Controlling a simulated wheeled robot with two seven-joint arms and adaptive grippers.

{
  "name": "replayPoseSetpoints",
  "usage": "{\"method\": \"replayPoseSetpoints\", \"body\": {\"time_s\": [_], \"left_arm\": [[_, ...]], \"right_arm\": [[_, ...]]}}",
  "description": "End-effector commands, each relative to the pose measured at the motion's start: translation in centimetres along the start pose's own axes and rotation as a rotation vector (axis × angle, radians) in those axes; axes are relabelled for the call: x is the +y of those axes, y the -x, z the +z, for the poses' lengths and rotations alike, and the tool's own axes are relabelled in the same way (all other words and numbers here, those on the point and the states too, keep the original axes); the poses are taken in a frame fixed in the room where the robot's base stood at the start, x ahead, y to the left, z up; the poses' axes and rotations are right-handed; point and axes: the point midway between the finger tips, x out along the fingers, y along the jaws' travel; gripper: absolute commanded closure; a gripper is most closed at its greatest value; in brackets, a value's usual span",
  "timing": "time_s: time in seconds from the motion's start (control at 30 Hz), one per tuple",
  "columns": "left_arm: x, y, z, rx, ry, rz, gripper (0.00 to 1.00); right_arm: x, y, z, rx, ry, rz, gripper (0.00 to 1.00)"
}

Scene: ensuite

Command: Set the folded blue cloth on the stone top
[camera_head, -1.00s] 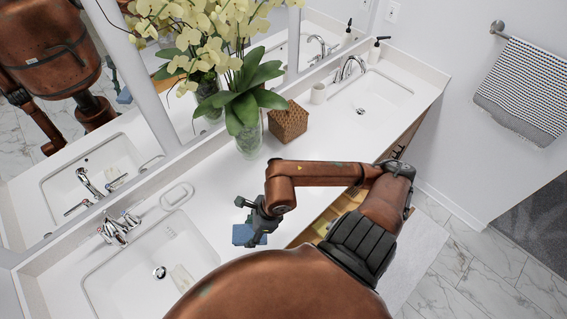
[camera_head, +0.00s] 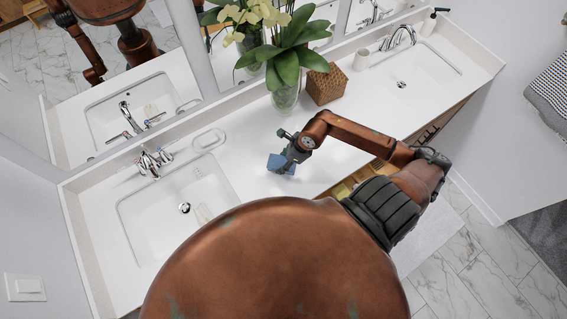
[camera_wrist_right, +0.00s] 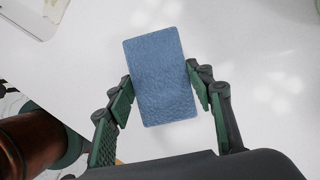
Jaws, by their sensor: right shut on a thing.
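The folded blue cloth (camera_head: 281,163) is at my right gripper (camera_head: 290,150), over the white stone top (camera_head: 238,146) to the right of the near sink. In the right wrist view the cloth (camera_wrist_right: 158,76) lies between the two green-padded fingers (camera_wrist_right: 162,92), which close on its sides. The stone top (camera_wrist_right: 240,40) fills the background there. I cannot tell whether the cloth touches the stone or hangs just above it. My left gripper is not in view.
The near sink (camera_head: 170,205) with its chrome faucet (camera_head: 150,163) lies to the left. An open drawer (camera_head: 350,184) is below the front edge.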

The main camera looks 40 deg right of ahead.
Motion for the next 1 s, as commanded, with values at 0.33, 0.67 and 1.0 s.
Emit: {"method": "replayPoseSetpoints", "body": {"time_s": [0.33,0.67,1.0], "left_arm": [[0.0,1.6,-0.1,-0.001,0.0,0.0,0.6],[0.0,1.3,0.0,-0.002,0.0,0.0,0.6],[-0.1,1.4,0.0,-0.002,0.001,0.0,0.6]], "right_arm": [[-0.5,-3.2,-1.3,-0.001,-0.002,0.0,0.75],[-0.5,-3.5,-1.5,0.0,0.0,0.0,0.5],[-0.5,-3.5,-1.4,0.0,0.0,0.0,0.34]]}}
